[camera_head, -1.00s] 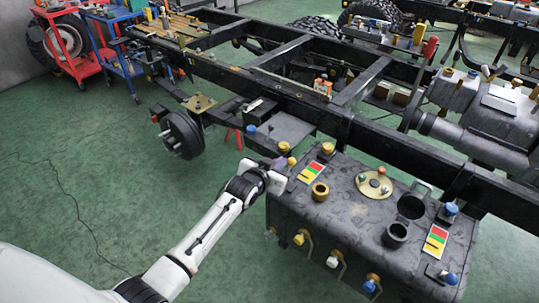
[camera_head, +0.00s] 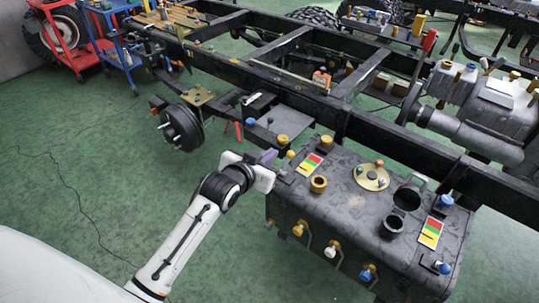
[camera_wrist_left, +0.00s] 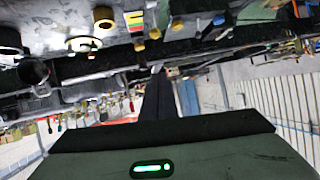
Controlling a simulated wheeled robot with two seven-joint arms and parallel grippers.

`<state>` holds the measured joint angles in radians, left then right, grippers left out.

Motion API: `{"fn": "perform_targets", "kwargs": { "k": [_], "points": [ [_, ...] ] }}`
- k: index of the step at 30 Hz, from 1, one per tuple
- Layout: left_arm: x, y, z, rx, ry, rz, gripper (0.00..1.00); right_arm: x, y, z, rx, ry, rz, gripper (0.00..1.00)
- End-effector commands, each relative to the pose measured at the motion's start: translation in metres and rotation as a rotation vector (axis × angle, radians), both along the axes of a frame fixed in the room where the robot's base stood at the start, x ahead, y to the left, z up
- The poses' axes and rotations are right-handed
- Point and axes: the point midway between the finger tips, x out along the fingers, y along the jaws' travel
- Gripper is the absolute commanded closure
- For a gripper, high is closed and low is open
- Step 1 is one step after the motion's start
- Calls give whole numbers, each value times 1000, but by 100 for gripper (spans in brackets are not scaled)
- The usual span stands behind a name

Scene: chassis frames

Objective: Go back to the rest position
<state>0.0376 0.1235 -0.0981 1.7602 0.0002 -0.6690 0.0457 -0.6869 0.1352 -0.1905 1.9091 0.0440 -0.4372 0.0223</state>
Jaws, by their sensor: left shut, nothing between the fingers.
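My left gripper (camera_head: 268,157) is at the end of my white arm, at the near left corner of the black tank (camera_head: 345,212) in the head view. Its fingers look shut and hold nothing. In the left wrist view the dark fingers (camera_wrist_left: 158,97) are together in the middle, with the blurred chassis and tank top beyond them. I cannot tell from the head view whether the gripper touches the tank. My right gripper is not in view.
The black chassis frame (camera_head: 290,97) runs across the scene behind the tank. A wheel hub (camera_head: 181,127) stands out to the left. A red cart (camera_head: 68,40) and a blue cart (camera_head: 112,50) are at the far left.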

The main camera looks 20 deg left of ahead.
Motion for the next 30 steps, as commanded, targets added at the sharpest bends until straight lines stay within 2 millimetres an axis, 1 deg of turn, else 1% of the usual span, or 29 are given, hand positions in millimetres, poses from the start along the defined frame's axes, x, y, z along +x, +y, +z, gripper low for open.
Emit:
{"fn": "perform_targets", "kwargs": {
  "k": [9, 11, 13, 14, 17, 18, 20, 21, 23, 24, 27, 30],
  "points": [
    [-2, -1, -3, -1, 4, -1, 100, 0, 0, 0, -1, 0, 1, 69],
    [-10, -3, -12, -1, 18, -6, 100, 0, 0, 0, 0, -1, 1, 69],
    [-28, -7, -31, -4, 45, -17, 100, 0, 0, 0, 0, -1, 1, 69],
    [-39, -10, -42, -7, 61, -24, 100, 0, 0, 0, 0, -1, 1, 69],
    [-89, -22, -84, -21, 131, -49, 100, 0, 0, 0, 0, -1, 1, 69],
    [-112, -28, -100, -30, 158, -60, 100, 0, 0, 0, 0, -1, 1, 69],
    [-148, -37, -122, -41, 201, -76, 100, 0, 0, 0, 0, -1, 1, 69],
    [-171, -42, -134, -50, 228, -85, 100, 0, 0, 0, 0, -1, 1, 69],
    [-205, -49, -149, -64, 266, -98, 100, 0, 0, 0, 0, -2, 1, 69],
    [-224, -53, -157, -74, 288, -105, 100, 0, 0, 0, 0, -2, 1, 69],
    [-264, -62, -170, -92, 332, -116, 100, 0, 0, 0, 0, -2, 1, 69],
    [-287, -67, -175, -105, 355, -122, 100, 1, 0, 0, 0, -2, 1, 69]
  ]
}}
